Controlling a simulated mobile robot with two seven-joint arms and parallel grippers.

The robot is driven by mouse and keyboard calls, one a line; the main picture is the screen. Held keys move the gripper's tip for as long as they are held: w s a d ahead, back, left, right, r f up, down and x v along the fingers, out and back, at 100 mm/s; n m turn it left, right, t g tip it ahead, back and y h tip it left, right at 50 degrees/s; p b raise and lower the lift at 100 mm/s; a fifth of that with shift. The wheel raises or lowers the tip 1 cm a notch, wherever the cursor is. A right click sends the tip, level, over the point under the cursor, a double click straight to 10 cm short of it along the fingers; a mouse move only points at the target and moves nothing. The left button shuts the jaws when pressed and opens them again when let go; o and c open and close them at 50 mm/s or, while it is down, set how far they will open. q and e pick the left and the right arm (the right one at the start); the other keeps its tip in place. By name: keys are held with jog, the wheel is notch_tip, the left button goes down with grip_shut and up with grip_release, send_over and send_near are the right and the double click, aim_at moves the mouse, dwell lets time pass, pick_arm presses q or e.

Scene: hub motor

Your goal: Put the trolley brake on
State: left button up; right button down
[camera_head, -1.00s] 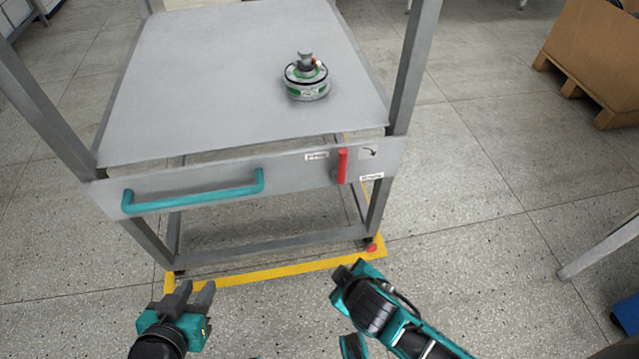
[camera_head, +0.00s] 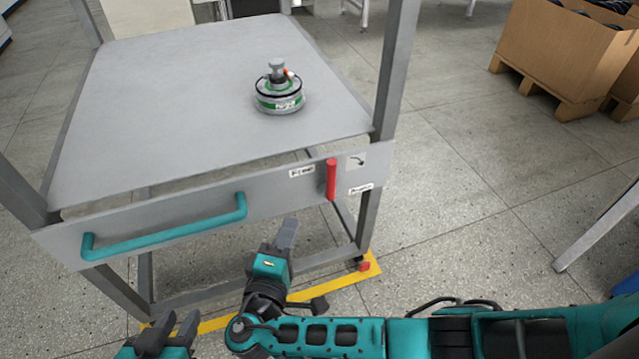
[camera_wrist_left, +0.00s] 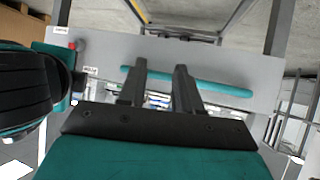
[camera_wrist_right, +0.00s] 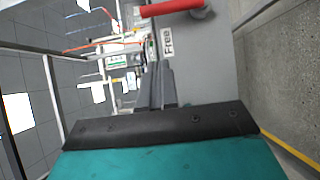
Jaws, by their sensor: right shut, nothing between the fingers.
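The grey trolley (camera_head: 150,100) stands in front of me. Its red brake lever (camera_head: 331,180) points upright on the front panel, between a label on its left that reads "Free" in the right wrist view (camera_wrist_right: 167,40) and another label at its lower right. The lever also shows in the right wrist view (camera_wrist_right: 172,8). My right gripper (camera_head: 287,232) is shut and empty, below and left of the lever, apart from it. My left gripper (camera_head: 172,328) is open and empty at the bottom, below the teal handle (camera_head: 165,228). In the left wrist view its fingers (camera_wrist_left: 160,85) are spread before the handle.
A round green and grey hub motor (camera_head: 278,92) sits on the trolley top. Yellow floor tape (camera_head: 335,288) runs along the trolley's front. Cardboard boxes on pallets (camera_head: 560,55) stand at the back right.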

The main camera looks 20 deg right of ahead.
aim_at(329, 179)
pick_arm(q)
jog(key=shift+s, duration=0.1)
jog(key=shift+d+f+b, duration=0.3)
jog(key=shift+f+b, duration=0.25)
jog(key=shift+b, duration=0.5)
pick_arm(e)
jog(key=s+d+x, duration=0.1)
jog(key=d+x, duration=0.1)
jog(key=x, duration=1)
jog(key=shift+d, duration=0.4)
pick_arm(q)
jog(key=shift+r, duration=0.1)
pick_arm(e)
jog(key=shift+w+d, duration=0.1)
pick_arm(q)
jog(key=shift+w+a+r, duration=0.15)
jog(key=shift+w, duration=0.05)
pick_arm(e)
jog(key=shift+d+r+m, duration=0.1)
jog(key=shift+d+m, duration=0.1)
jog(key=shift+m, duration=0.1)
